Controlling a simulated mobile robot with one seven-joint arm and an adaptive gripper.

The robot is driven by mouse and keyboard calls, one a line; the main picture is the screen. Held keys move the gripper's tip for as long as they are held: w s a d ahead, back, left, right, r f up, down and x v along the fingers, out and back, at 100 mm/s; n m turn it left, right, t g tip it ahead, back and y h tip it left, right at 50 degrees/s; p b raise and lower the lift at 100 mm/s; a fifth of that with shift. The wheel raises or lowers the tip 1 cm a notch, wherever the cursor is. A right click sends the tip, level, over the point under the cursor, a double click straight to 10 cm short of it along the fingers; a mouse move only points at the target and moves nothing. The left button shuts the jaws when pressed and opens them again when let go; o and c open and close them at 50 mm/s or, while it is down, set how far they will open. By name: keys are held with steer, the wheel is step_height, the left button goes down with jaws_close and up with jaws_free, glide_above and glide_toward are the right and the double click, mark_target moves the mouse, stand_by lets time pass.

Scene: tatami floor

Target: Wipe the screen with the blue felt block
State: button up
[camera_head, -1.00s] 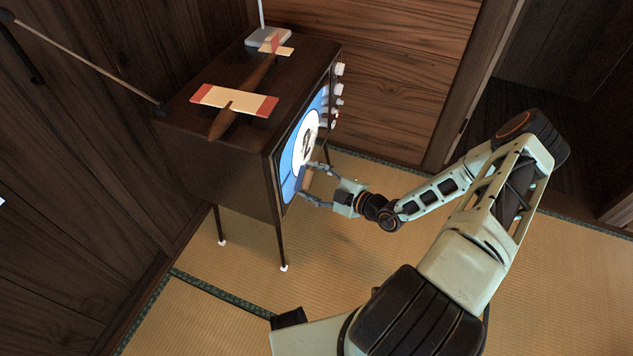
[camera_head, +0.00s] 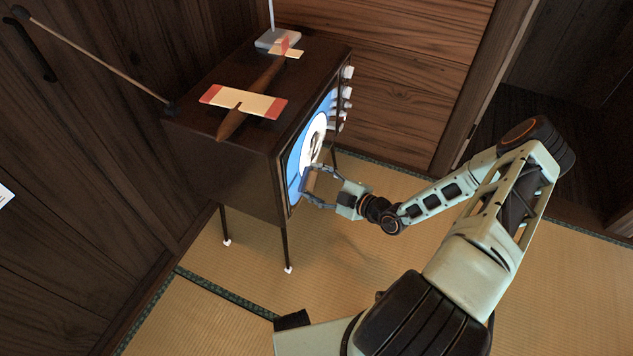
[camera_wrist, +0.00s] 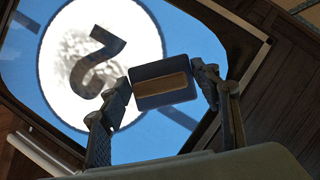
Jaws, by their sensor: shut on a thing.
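The screen (camera_head: 297,163) is the lit front of a dark wooden television. It shows a blue field with a white disc and a dark numeral, seen close up in the wrist view (camera_wrist: 200,40). My gripper (camera_head: 306,180) is at the lower part of the screen, fingers pointing at it. In the wrist view, its two fingers are shut on the sides of the blue felt block (camera_wrist: 150,72), a dark blue-grey block with a brown strip on the side facing me. The block's far face is hidden, so I cannot tell whether it touches the glass.
A model airplane (camera_head: 248,100) and a white-based antenna (camera_head: 278,40) stand on the television's top. White knobs (camera_head: 346,92) line its far side. A rod (camera_head: 95,63) runs from the left wall to the cabinet. Tatami floor (camera_head: 220,305) lies open in front.

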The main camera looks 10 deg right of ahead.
steer(key=shift+w+a, duration=0.35)
steer(key=shift+a, duration=0.2)
